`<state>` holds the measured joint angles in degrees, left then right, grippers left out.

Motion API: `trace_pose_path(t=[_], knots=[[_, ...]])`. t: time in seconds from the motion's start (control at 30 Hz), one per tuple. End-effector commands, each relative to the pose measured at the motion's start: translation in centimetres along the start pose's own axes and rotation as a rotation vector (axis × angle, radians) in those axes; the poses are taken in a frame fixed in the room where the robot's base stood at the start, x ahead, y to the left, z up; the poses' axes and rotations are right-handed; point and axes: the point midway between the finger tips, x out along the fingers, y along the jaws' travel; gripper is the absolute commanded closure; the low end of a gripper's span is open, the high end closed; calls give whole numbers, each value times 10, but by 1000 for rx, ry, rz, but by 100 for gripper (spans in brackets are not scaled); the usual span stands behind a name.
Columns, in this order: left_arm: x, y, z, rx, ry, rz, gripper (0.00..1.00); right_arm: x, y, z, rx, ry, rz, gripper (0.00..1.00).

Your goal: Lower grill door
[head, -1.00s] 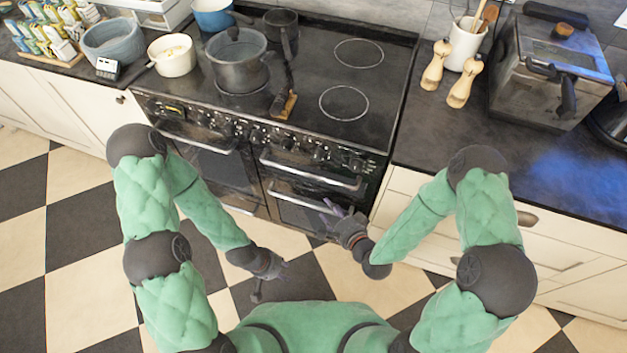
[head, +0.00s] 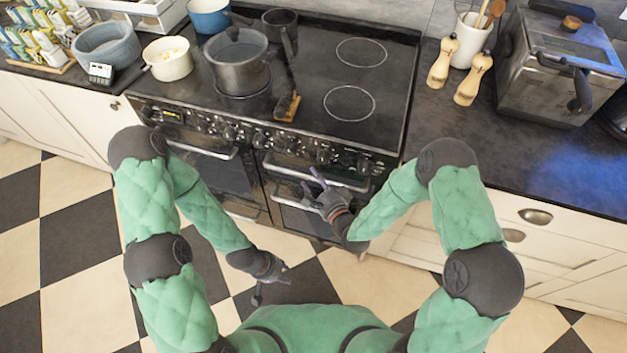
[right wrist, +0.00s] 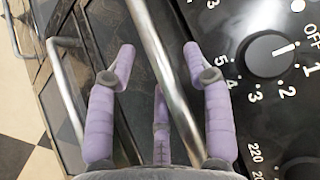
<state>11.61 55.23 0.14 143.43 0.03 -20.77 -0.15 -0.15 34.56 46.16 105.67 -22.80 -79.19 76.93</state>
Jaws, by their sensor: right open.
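The black range cooker (head: 345,130) has several doors with steel bar handles, and they look closed. The upper right door's handle (head: 325,180) sits just below the knobs; I take this as the grill door. My right gripper (head: 313,181) is at this handle, with its purple fingers spread. In the right wrist view, the handle bar (right wrist: 165,55) runs between the open fingers of the right gripper (right wrist: 160,52), not clamped; contact cannot be told. My left gripper (head: 272,282) hangs low over the floor, away from the cooker, fingers apart and empty.
Control knobs (right wrist: 268,57) lie close beside my right fingers. A second handle (right wrist: 66,90) runs on the other side. A large pot (head: 238,68) and a brush-like tool (head: 287,106) are on the hob. The checkered floor (head: 70,235) before the cooker is clear.

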Motion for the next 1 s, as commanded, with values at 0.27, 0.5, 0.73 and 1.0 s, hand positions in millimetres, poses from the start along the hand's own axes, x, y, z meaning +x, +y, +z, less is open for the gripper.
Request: trace_pose_path(t=[0.27, 0.5, 0.73, 1.0], knots=[[2, -1, 0, 0, 1, 0, 60, 8, -1, 0, 0, 0, -1, 49], [2, -1, 0, 0, 0, 0, 60, 8, -1, 0, 0, 0, 0, 77], [2, -1, 0, 0, 0, 0, 60, 8, -1, 0, 0, 0, 0, 100], [3, -1, 0, 0, 0, 0, 60, 4, 3, 4, 2, 0, 2, 100]])
